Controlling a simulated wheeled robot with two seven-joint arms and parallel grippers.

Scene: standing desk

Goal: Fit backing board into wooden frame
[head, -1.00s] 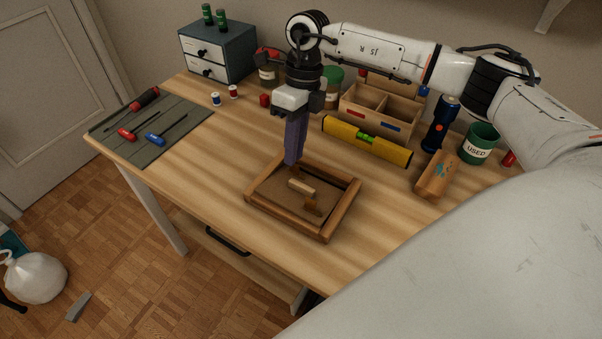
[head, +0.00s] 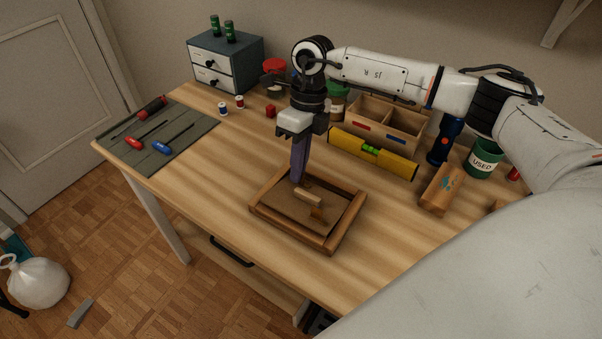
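The wooden frame (head: 343,223) lies flat on the desk near its front edge. The brown backing board (head: 284,207) lies within the frame's four sides, with a pale wooden grip block (head: 310,196) on top and darker brown tabs at its ends. Whether the board sits fully flush cannot be told. My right gripper (head: 298,178) points straight down at the frame's back left part, its purple-grey fingertips close to the tab behind the pale block. The fingers overlap in this view, so their gap and any contact are hidden. My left gripper is not in view.
A yellow level (head: 395,163), a wooden organizer (head: 410,116) and a wooden block (head: 441,188) stand behind and right of the frame. A grey mat (head: 195,137) with screwdrivers lies at left. The desk left of the frame is clear.

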